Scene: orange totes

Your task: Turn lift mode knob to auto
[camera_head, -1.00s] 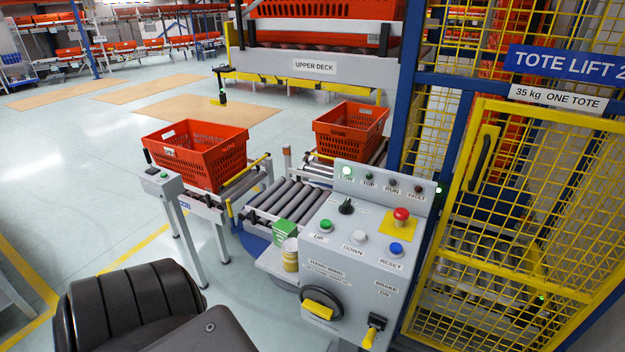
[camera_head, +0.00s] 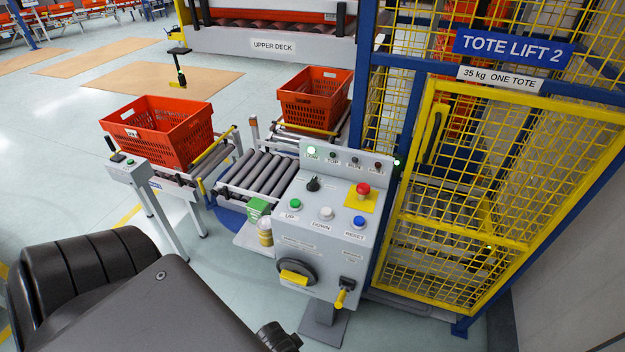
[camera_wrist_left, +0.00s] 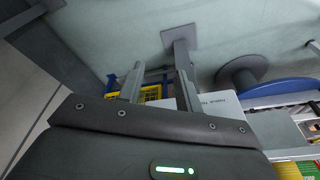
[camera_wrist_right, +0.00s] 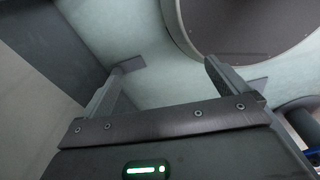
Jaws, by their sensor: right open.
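The grey control panel (camera_head: 316,230) stands right of centre in the head view. Its small black rotary knob (camera_head: 313,184) sits upper left on the face, below the lamp row and above the green UP button (camera_head: 295,204). The knob's position labels are too small to read. Neither gripper shows in the head view. My left gripper (camera_wrist_left: 160,85) shows in its wrist view with fingers apart and nothing visibly held. A pale labelled surface (camera_wrist_left: 220,103) lies beyond its right finger. My right gripper (camera_wrist_right: 163,68) is open and empty above the floor.
A red stop button (camera_head: 363,189) on yellow, a white DOWN button (camera_head: 326,213) and a blue RESET button (camera_head: 359,222) share the face. The hand-wind wheel (camera_head: 297,276) and brake lever (camera_head: 344,291) are below. A yellow mesh cage (camera_head: 450,200) stands right; roller conveyors (camera_head: 262,173) lie behind.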

